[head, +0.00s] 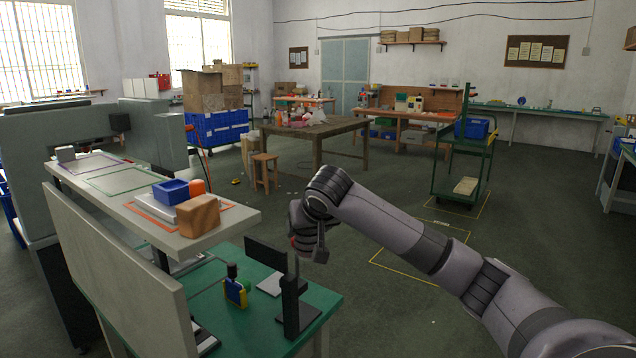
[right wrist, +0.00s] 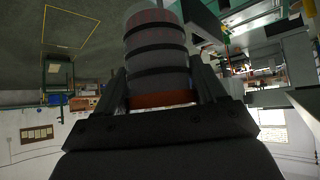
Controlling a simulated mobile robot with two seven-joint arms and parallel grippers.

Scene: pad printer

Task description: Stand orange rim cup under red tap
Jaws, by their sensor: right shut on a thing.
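My right arm reaches in from the right in the head view, and its gripper end (head: 308,240) hangs in the air to the right of the white shelf; the jaws are mostly hidden there. In the right wrist view my right gripper (right wrist: 162,82) is shut on the orange rim cup (right wrist: 157,55), a grey cylinder with dark bands. Its orange rim (right wrist: 162,99) lies between the fingers at the gripper's base. I cannot make out a red tap in either view. My left gripper is not in view.
A white shelf (head: 115,200) holds a blue bin (head: 170,191), an orange cylinder (head: 197,187) and a wooden block (head: 198,215). Below is a green bench (head: 245,323) with a black upright stand (head: 291,300) and a yellow-blue item (head: 235,291). The floor beyond my arm is mostly open.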

